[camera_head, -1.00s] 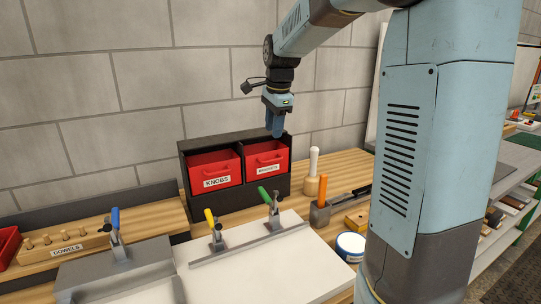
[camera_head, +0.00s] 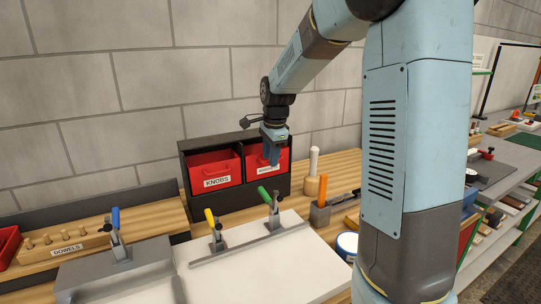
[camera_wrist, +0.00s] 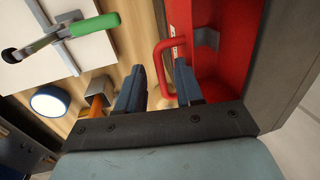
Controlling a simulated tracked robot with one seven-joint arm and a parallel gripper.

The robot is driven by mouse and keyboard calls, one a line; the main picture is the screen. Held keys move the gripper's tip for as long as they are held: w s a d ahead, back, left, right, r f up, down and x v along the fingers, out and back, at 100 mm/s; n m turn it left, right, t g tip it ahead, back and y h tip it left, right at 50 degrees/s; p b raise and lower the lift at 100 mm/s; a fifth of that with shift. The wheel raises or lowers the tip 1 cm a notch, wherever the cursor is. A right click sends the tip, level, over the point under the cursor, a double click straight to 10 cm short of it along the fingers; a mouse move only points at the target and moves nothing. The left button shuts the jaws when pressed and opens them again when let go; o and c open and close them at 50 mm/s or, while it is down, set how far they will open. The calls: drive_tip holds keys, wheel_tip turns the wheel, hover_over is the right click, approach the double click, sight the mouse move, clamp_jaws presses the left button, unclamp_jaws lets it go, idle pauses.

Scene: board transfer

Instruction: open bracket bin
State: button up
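The bracket bin (camera_head: 255,168) is the right red bin in a dark two-bay cabinet (camera_head: 232,197). It sits in its bay, and its label is partly hidden by my gripper. My gripper (camera_head: 271,160) points down at the front of this bin. In the wrist view, my gripper (camera_wrist: 160,77) is open, with its two fingers apart. The bin's red handle (camera_wrist: 158,60) shows between the fingertips, with a gap to the left finger. I cannot tell whether the right finger touches it. The red inside of the bin (camera_wrist: 218,70) shows beyond the handle.
The red KNOBS bin (camera_head: 215,170) sits left of it. Toggle clamps with green (camera_head: 264,195) and yellow (camera_head: 209,217) handles stand on a white board (camera_head: 250,265) in front. A wooden-handled tool (camera_head: 313,170) and an orange-handled one (camera_head: 322,188) stand at right.

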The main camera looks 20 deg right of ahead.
drive_tip(key=shift+c, duration=0.4)
clamp_jaws()
idle(0.9)
